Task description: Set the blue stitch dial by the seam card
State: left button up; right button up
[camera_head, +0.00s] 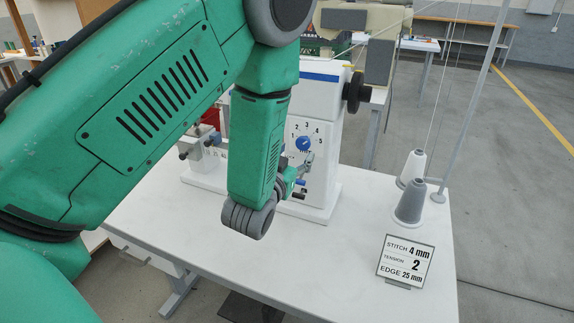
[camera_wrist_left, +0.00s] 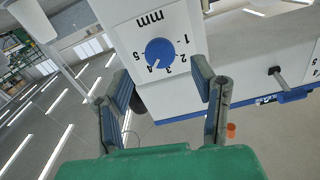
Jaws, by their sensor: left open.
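The blue stitch dial (camera_head: 303,143) is on the white front of the sewing machine (camera_head: 318,97), ringed by numbers. In the left wrist view the dial (camera_wrist_left: 160,52) shows whole, with "mm" and 1 to 5 printed round it; a small pale mark on its rim lies near the 4, too small to read surely. The seam card (camera_head: 405,262) stands on the table and reads stitch 4 mm, tension 2, edge 25 mm. My left gripper (camera_head: 303,170) is open just below the dial; its two fingers (camera_wrist_left: 160,80) are apart and empty, not touching the dial. My right gripper is out of view.
A black handwheel (camera_head: 356,92) sticks out of the machine's right side. White and grey thread cones (camera_head: 411,202) and a thin pole stand at the table's right. The white tabletop (camera_head: 330,260) is clear in front. A small device (camera_head: 200,150) stands left of my forearm.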

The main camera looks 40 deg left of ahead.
pick_arm(q)
jog(key=v, duration=0.6)
jog(key=shift+d, duration=0.1)
jog(key=shift+f, duration=0.1)
